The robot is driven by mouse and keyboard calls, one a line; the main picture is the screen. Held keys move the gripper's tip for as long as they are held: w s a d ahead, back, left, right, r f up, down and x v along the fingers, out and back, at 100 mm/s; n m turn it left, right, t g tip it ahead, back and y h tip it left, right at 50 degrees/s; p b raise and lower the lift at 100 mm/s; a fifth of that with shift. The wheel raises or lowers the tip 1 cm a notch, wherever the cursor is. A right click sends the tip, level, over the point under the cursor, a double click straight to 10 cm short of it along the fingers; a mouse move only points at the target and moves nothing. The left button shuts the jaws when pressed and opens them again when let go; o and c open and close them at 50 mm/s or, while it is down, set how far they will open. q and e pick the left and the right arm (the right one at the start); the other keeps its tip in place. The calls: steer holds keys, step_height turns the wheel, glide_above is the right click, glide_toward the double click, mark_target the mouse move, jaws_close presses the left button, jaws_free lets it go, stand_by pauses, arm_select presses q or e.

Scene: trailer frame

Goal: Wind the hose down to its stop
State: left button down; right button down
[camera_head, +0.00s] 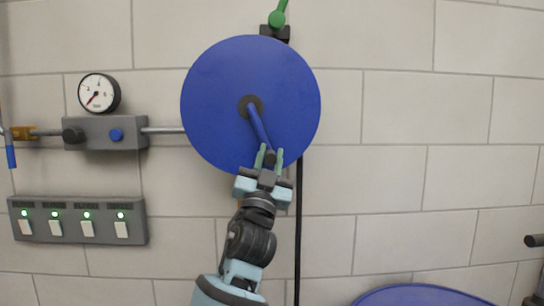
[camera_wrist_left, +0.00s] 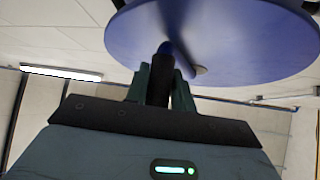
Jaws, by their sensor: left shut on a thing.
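A large blue hose reel disc (camera_head: 215,95) is mounted on the wall, with a dark hub at its centre. A blue crank arm (camera_head: 258,125) runs from the hub down and slightly right to a dark handle. My left gripper (camera_head: 268,156) is shut on this crank handle, near the lower edge of the disc. In the left wrist view the dark handle (camera_wrist_left: 159,82) stands between the fingers, with the disc (camera_wrist_left: 235,40) beyond it. The black hose (camera_head: 299,220) hangs straight down from behind the reel's right side; its lower end is out of view. My right gripper is not in view.
A green-handled valve (camera_head: 277,18) sits above the reel. To the left are a pressure gauge (camera_head: 99,93) on a grey block (camera_head: 105,133) and a panel (camera_head: 78,220) with several lit switches. A blue round object (camera_head: 425,295) shows at the bottom right.

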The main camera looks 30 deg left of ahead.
arm_select(q)
steer(key=shift+s+a+r, duration=0.1)
steer(key=shift+a+r, duration=0.05)
steer(key=shift+a, duration=0.05)
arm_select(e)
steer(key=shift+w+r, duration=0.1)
arm_select(q)
steer(key=c, duration=1.5)
jaws_free()
steer(key=shift+c, duration=0.2)
steer(key=o, duration=0.4)
steer(key=shift+s+a, duration=0.1)
steer(key=shift+c, duration=0.2)
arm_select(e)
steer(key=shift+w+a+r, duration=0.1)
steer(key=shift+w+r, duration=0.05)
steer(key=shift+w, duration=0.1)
arm_select(q)
steer(key=shift+s+d+f, duration=0.1)
steer(key=shift+d+f, duration=0.1)
steer(key=shift+f, duration=0.15)
steer(key=b+v, duration=0.1)
steer(key=v, duration=0.6)
steer(key=shift+s, duration=0.2)
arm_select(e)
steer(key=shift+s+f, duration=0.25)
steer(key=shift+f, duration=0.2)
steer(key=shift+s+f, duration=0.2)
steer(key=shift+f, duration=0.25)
